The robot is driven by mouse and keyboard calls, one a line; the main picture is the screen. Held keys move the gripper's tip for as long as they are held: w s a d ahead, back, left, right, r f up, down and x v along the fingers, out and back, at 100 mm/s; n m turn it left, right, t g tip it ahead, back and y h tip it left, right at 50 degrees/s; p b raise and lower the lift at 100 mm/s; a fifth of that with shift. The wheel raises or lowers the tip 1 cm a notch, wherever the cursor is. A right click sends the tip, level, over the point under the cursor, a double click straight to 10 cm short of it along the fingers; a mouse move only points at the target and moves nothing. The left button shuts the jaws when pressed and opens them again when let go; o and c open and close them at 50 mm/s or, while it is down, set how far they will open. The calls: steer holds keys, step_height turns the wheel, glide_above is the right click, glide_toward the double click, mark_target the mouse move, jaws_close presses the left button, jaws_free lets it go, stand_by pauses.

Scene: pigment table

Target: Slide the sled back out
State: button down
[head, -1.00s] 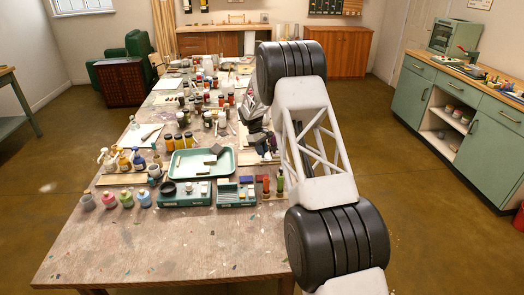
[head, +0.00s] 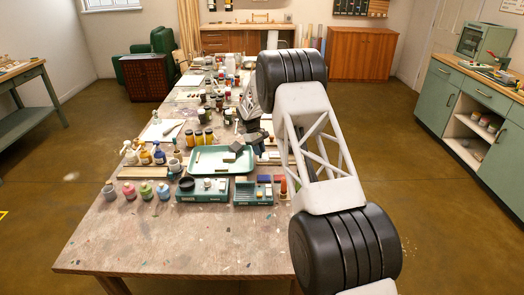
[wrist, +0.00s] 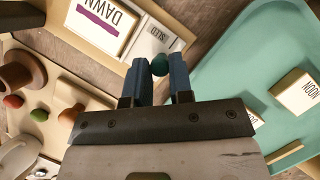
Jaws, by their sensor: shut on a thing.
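The knob sits at the near end of a pale piece with a label reading SLED (wrist: 153,38), the sled. The sled lies beside a card reading DAWN (wrist: 104,24), in a pale wooden frame; how far it sits inside the frame is not clear. In the head view my gripper (head: 252,128) is over the table, just right of the teal tray's far edge; the sled cannot be made out there.
The teal tray (head: 207,163) holds small blocks; in the wrist view it (wrist: 225,65) lies close on the right, with a block reading NOON (wrist: 297,92). A pale board with round knobs (wrist: 85,75) is on the left. Bottles and jars crowd the table's far part; its near part is clear.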

steer(key=c, duration=1.2)
jaws_free()
steer(key=shift+a, duration=0.4)
steer(key=shift+o, duration=0.9)
steer(key=shift+d, duration=0.15)
steer(key=v, duration=0.7)
steer(key=shift+r, duration=0.35)
